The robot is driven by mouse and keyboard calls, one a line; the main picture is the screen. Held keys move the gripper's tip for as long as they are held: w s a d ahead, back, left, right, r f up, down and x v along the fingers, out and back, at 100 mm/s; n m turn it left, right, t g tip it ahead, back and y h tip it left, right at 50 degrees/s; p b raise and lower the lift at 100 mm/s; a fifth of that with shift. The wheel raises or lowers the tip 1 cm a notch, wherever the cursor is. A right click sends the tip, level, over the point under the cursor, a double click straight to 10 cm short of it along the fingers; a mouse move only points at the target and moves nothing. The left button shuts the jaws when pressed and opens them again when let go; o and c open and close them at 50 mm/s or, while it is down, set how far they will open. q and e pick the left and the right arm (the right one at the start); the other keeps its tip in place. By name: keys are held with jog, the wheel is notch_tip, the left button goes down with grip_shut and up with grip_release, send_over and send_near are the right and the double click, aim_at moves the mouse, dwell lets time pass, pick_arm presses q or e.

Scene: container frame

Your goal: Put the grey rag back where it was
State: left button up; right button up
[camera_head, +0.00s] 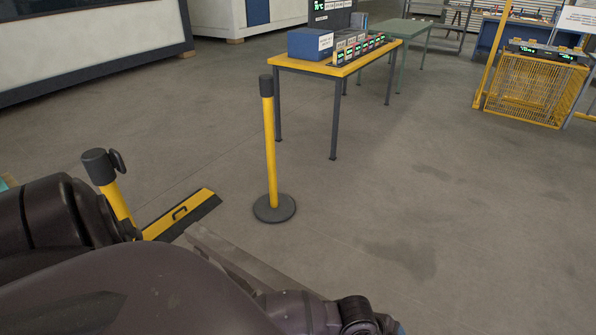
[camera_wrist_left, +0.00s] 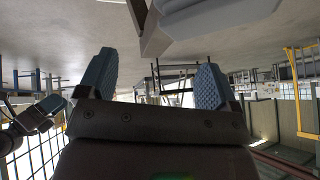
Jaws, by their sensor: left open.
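I cannot make out a grey rag in either view. In the left wrist view, my left gripper (camera_wrist_left: 153,82) has its two blue-padded fingers spread wide apart, with nothing held between them. In the head view, my dark arm crosses the bottom left and hides what lies behind it. The fingers of the left gripper cannot be clearly seen there.
A yellow post (camera_head: 270,150) on a round base stands mid-floor. Behind it is a yellow-topped table (camera_head: 318,67) with a blue box (camera_head: 308,43). A yellow mesh basket (camera_head: 525,90) stands far right. The floor at right is clear.

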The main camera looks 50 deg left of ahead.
pick_arm(q)
jog(key=s+a+n+t+y, duration=0.5)
jog(key=s+a+n, duration=0.8)
jog(key=a, duration=0.3)
jog(key=shift+r+t, duration=0.3)
jog(key=shift+t, duration=0.5)
jog(key=shift+d, duration=0.1)
